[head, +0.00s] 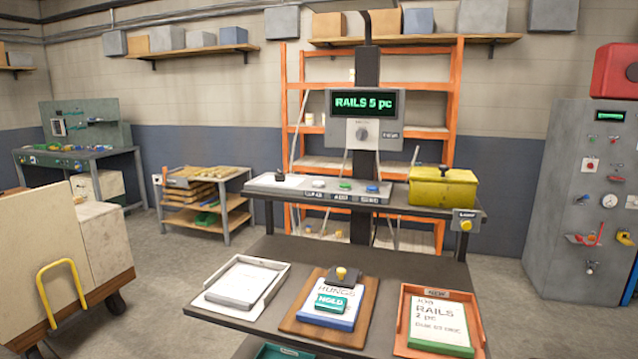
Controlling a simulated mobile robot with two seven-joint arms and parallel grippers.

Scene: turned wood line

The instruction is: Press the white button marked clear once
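Above the panel, a display (363,103) on the dark post reads "RAILS 5 pc" in green. Neither of my grippers shows in the head view. Nothing covers the white button.
A yellow box (443,188) stands right of the panel.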

